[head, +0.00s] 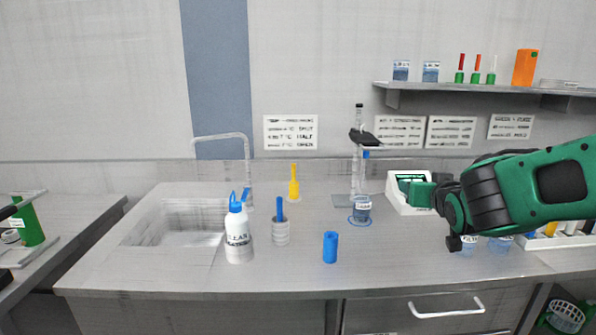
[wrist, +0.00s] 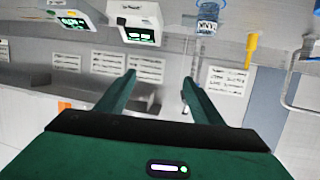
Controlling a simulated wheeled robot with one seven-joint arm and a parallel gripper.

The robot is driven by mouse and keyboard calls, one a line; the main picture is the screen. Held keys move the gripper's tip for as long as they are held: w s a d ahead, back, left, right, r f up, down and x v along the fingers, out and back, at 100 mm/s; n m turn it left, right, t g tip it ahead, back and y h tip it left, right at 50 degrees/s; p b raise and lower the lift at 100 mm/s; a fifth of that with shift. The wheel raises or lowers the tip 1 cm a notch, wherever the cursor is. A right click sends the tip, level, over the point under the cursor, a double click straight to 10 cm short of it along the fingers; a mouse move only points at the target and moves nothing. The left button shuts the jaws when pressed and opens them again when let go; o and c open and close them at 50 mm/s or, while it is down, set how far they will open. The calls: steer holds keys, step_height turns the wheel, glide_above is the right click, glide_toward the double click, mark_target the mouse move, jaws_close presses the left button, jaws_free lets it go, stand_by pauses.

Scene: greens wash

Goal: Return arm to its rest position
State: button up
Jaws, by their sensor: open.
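My green arm reaches in from the right in the head view, above the right part of the counter. My gripper (wrist: 159,77) shows in the wrist view with its two green fingers spread apart and nothing between them. In the head view my gripper (head: 416,190) overlaps the white instrument (head: 398,205), so its fingertips are hard to make out there. I cannot tell how far apart the gripper and the instrument are. The wrist view is upside down and faces the wall.
The counter holds a sink (head: 175,225), a wash bottle (head: 238,235), a grey cup (head: 280,232), a blue cylinder (head: 330,247), a yellow tool (head: 294,187) and a labelled beaker (head: 362,210). Beakers (head: 470,246) stand beneath my arm. A shelf (head: 480,88) hangs above.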

steer(key=s+d+f+m+g, duration=0.2)
steer(key=s+d+f+g, duration=0.3)
steer(key=s, duration=0.4)
steer(key=s+d+f+m+g, duration=0.1)
steer(key=s+d+f+g, duration=0.2)
steer(key=s+d+f, duration=0.4)
steer(key=s+a+f+g+y, duration=0.1)
steer(key=s+a+g, duration=0.1)
steer(key=s, duration=0.8)
steer(key=s+a+f+m+g+y, duration=0.1)
steer(key=s+g, duration=0.3)
steer(key=s, duration=0.6)
steer(key=shift+s+a+f+m+g+y, duration=0.25)
steer(key=shift+s+a+m+g+y, duration=0.05)
steer(key=shift+a+g+y, duration=0.1)
steer(key=shift+w+f, duration=0.25)
steer(key=shift+w, duration=0.35)
